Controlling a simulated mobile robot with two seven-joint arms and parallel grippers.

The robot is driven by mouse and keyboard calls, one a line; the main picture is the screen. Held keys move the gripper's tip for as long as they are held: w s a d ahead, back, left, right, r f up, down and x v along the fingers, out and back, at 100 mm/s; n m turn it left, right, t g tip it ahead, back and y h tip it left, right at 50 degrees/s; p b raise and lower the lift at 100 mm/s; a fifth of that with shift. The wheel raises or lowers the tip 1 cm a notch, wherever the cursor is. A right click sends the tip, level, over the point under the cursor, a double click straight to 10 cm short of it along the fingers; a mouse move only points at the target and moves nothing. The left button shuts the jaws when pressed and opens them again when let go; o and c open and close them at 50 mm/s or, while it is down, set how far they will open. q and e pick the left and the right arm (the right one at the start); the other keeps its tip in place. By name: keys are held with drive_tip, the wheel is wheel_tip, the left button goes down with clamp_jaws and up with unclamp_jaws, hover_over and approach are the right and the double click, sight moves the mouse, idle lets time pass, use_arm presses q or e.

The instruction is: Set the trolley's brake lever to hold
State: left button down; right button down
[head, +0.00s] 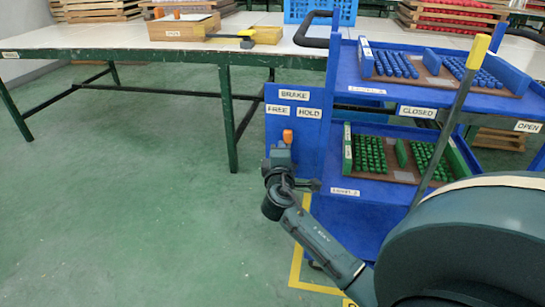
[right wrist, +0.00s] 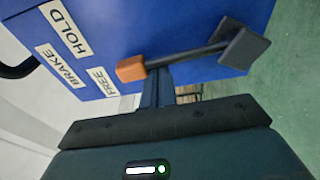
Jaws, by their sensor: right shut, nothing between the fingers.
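The blue trolley (head: 350,75) has a brake panel (head: 275,95) at its left end, with a BRAKE label above FREE on the left and HOLD on the right. The brake lever's orange knob (head: 288,136) shows just above my right gripper (head: 282,155). In the right wrist view the lever is a dark rod with an orange knob (right wrist: 132,68), pointing towards the FREE label (right wrist: 103,80) and away from HOLD (right wrist: 66,30). My right gripper (right wrist: 157,85) is shut and empty, its fingertips close beside the rod on the FREE side; contact is unclear. My left gripper is out of view.
A tall lever with a yellow grip (head: 479,52) stands by the CLOSED and OPEN labels. The trolley carries trays of blue pegs (head: 395,63) and green pegs (head: 370,155). A long table (head: 120,38) stands behind on the left. The green floor at left is clear.

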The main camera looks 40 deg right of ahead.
drive_tip(key=s+d+m+b, duration=0.1)
drive_tip(key=m, duration=0.1)
drive_tip(key=s+d+m+b, duration=0.1)
drive_tip(key=m+b, duration=0.1)
drive_tip(key=s+d+m+b, duration=0.1)
drive_tip(key=m+b, duration=0.1)
drive_tip(key=shift+s+f+t+h, duration=0.15)
drive_tip(key=shift+f+t+h, duration=0.1)
drive_tip(key=shift+t+h, duration=0.05)
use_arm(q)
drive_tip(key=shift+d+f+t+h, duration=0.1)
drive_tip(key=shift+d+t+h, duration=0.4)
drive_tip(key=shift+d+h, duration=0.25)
use_arm(e)
drive_tip(key=shift+s+d+m, duration=0.1)
drive_tip(key=shift+s+m, duration=0.1)
drive_tip(key=shift+m, duration=0.3)
use_arm(q)
drive_tip(key=shift+b, duration=0.3)
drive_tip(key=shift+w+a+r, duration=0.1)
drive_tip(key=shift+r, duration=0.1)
use_arm(e)
drive_tip(key=shift+r, duration=0.15)
